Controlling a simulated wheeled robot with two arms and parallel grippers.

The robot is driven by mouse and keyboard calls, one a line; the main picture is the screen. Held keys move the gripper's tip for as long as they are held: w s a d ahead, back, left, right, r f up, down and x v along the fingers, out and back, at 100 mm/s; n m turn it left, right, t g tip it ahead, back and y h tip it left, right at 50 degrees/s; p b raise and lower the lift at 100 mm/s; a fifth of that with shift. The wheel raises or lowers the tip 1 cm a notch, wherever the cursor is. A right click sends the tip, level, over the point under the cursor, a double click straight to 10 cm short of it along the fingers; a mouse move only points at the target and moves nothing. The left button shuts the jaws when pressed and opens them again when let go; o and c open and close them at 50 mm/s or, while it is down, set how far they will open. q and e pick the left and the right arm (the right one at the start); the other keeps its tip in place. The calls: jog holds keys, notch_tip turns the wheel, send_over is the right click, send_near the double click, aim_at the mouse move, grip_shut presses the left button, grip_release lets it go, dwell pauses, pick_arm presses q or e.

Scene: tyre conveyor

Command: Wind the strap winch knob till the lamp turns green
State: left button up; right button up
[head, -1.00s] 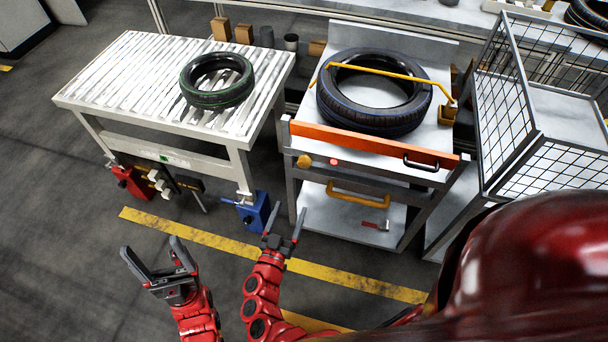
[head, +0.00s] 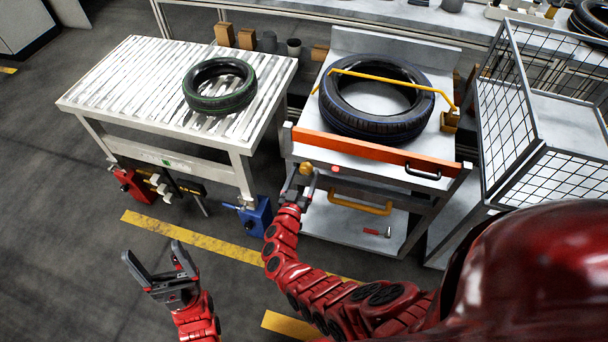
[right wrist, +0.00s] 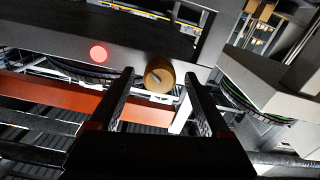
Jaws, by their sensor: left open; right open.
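The yellow winch knob (head: 306,168) sits on the front of the right bench, below the orange bar. The lamp (head: 335,169) just right of it is red; the lamp also shows red in the right wrist view (right wrist: 98,53). My right gripper (head: 302,181) is open in front of the knob. In the right wrist view the knob (right wrist: 159,76) appears between the open fingertips; I cannot tell whether they touch it. The yellow strap (head: 385,77) runs over a tyre (head: 375,127) on the bench. My left gripper (head: 152,250) is open and empty above the floor.
A green-edged tyre (head: 218,103) lies on the roller conveyor (head: 110,75) at left. The orange bar (head: 370,150) with a black handle (head: 422,171) crosses above the knob. A yellow handle (head: 360,205) is below. A wire cage (head: 505,120) stands at right.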

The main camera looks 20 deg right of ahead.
jog(key=shift+w+d, duration=0.15)
jog(key=shift+w, duration=0.1)
grip_shut()
dwell(0.3)
jog(key=shift+f+m, duration=0.1)
jog(key=shift+m, duration=0.2)
